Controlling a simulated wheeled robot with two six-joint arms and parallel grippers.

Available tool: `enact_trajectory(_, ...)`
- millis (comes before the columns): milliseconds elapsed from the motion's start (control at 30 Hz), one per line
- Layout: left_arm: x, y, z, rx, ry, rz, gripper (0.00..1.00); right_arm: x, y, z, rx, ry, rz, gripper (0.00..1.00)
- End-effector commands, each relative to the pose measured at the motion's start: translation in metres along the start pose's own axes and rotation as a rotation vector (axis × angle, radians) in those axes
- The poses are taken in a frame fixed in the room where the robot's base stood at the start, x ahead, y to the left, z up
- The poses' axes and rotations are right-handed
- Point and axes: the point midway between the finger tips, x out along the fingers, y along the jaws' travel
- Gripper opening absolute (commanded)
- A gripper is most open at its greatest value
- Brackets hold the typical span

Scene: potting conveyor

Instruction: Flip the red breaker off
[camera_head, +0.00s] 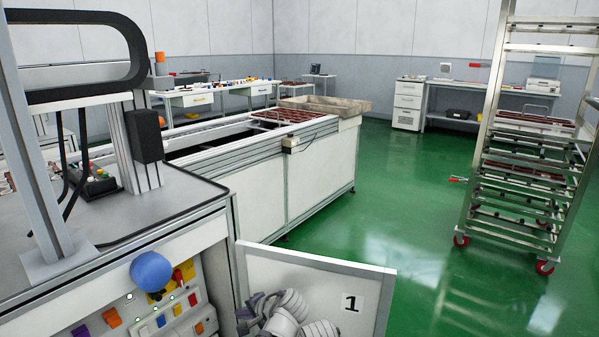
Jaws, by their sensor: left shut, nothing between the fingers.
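The control panel (150,310) is on the front of the grey-topped cabinet at the lower left. A red handle (178,276) on a yellow plate sits on it, partly behind a blue ball (151,272); its on or off position cannot be made out. Orange, purple, blue and yellow switches are set around it. My left gripper (246,312) is at the bottom, right of the panel and in front of an open white door. It is shut and empty, apart from the switches. My right gripper is not in view.
The white door (374,300) marked 1 stands open right of the panel. A long white conveyor (310,175) runs behind it. A metal rack (480,150) on red wheels stands at the right. The green floor (400,220) between them is clear.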

Motion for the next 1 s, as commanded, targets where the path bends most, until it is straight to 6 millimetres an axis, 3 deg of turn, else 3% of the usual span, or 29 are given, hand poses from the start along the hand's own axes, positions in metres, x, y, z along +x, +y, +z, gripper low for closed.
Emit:
enact_trajectory(433,0.015,0.023,0.035,-0.134,-0.053,0.171,0.00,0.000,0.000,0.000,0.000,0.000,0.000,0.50)
enact_trajectory(700,0.023,0.049,0.067,-0.287,-0.111,0.365,0.00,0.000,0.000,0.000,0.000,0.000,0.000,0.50)
enact_trajectory(1000,0.018,0.079,0.096,-0.466,-0.173,0.594,0.00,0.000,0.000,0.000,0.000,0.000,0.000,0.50)
